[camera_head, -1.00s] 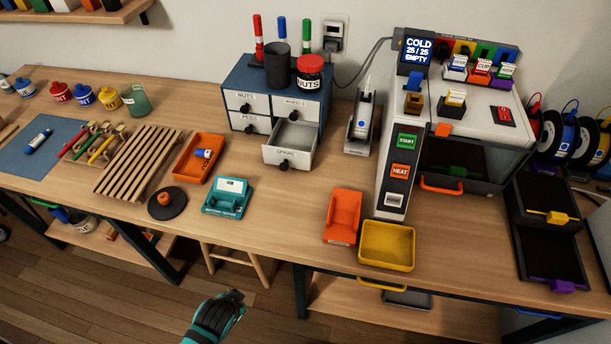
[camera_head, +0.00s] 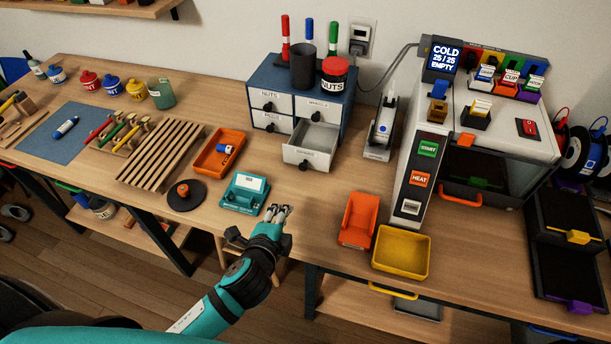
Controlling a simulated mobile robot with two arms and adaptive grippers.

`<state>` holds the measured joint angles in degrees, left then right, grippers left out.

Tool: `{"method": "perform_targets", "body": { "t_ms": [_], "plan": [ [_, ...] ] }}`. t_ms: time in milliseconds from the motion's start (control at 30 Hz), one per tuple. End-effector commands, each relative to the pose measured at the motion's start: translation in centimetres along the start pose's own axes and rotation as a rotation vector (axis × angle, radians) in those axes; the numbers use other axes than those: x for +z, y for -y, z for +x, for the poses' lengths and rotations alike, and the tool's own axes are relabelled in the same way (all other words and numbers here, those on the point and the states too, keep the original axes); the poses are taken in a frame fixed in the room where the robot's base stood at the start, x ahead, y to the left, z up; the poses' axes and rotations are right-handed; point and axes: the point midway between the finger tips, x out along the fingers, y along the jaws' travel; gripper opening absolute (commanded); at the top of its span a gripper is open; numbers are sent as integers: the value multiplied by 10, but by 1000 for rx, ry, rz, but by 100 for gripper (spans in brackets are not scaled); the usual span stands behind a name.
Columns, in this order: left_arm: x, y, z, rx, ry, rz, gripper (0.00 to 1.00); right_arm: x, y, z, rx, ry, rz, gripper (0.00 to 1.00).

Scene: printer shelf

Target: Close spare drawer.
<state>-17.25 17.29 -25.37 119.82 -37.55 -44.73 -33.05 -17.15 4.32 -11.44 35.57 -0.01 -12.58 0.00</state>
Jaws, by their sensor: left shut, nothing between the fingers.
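The spare drawer (camera_head: 308,160) is the lower right drawer of a small blue cabinet (camera_head: 262,72) with white fronts. It is pulled well out toward me and looks empty inside; its dark knob is on the front. The other drawers of the cabinet are shut. My left gripper (camera_head: 279,211) is shut and empty. It is at the front edge of the table, below and a little left of the open drawer, apart from it. My right gripper is not in view.
A teal holder (camera_head: 243,193) stands just left of my left gripper, and an orange tray (camera_head: 220,155) behind it. An orange stand (camera_head: 358,220) and a yellow bin (camera_head: 401,252) are to the right. Bare tabletop lies between gripper and drawer. A cup, nuts jar and markers stand on the cabinet.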

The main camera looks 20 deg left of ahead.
Motion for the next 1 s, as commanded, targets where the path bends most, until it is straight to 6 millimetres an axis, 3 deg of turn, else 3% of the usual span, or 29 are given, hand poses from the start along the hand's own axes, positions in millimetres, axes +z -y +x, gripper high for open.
{"method": "perform_targets", "body": {
  "t_ms": [100, 267, 700, 1000],
  "plan": [
    [-12, 7, 6, -57, -45, 120, 0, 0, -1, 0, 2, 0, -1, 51],
    [-15, 10, 20, -68, -51, 140, 0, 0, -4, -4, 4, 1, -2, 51],
    [-20, 16, 109, -65, -50, 134, 0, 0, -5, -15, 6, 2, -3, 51],
    [-23, 27, 140, -64, -52, 133, 0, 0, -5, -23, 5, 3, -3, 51]
  ]
}}
